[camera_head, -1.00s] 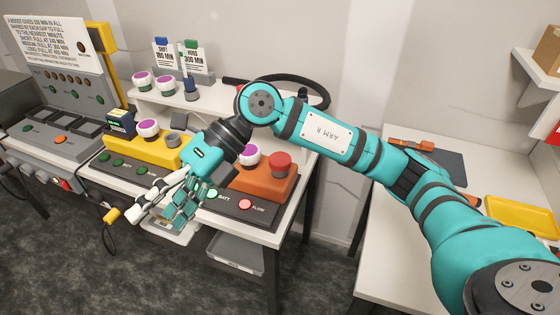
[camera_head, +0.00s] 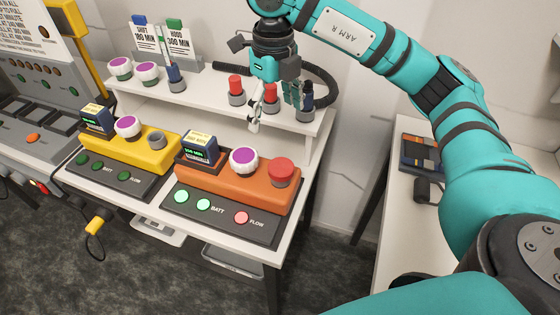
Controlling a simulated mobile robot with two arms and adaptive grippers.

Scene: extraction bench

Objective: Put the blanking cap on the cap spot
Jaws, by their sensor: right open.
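A wide red cap (camera_head: 281,168) sits on the grey port at the right end of the orange unit (camera_head: 222,188). It may be the blanking cap, but no label confirms this. Smaller red-topped grey pieces stand on the rear shelf, one at left (camera_head: 236,86) and one at right (camera_head: 271,92). My right gripper (camera_head: 274,108) points down over the shelf, open. Its fingers appear on either side of the right red-topped piece; contact cannot be told. I cannot identify a marked cap spot. My left gripper is out of view.
The yellow unit (camera_head: 120,152) has an uncovered grey port (camera_head: 157,138). A dark-topped piece (camera_head: 307,98) stands close right of my right gripper. White-purple knobs (camera_head: 147,72) and a blue-topped piece (camera_head: 174,76) are on the shelf's left. A black hose loops behind.

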